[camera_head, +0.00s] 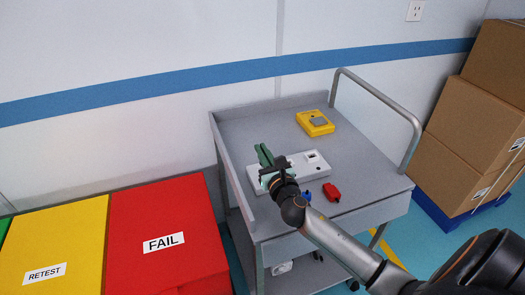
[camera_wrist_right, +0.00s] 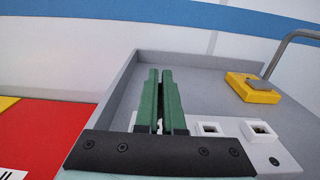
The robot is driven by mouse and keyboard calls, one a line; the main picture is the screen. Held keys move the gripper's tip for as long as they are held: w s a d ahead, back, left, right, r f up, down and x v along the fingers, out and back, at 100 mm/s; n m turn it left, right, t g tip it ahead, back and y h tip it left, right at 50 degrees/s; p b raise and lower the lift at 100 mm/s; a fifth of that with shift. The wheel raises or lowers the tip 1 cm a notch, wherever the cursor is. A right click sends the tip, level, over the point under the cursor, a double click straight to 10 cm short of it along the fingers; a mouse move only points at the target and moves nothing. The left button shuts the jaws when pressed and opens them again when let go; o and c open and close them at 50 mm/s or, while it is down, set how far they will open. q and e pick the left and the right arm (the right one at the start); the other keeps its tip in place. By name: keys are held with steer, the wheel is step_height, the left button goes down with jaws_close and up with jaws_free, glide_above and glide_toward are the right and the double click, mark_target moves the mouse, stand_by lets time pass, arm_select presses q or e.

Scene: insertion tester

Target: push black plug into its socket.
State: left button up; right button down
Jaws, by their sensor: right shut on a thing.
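The white socket board (camera_head: 318,168) lies on the grey cart top. In the right wrist view the board (camera_wrist_right: 286,160) shows two square sockets, one (camera_wrist_right: 210,128) nearer the fingers and one (camera_wrist_right: 258,130) farther right. My right gripper (camera_head: 264,155) is over the left part of the board. In the wrist view its green fingers (camera_wrist_right: 160,98) are nearly together, with a narrow dark strip between them. They are shut on what I take to be the black plug, which is mostly hidden. I cannot tell whether it touches the board. My left gripper is not in view.
A red plug (camera_head: 332,192) and a small blue part (camera_head: 307,196) lie near the cart's front edge. A yellow device (camera_head: 315,123) stands at the back. The cart (camera_head: 225,130) has raised rims and a handle (camera_head: 400,110). Red FAIL (camera_head: 165,215) and yellow RETEST (camera_head: 60,235) bins stand left.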

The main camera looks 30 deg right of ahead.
steer(key=shift+p, duration=0.3)
stand_by(1.0)
steer(key=shift+f+b, duration=0.6)
steer(key=shift+f, duration=0.15)
stand_by(0.5)
steer(key=c, duration=1)
jaws_free()
steer(key=shift+o, duration=0.2)
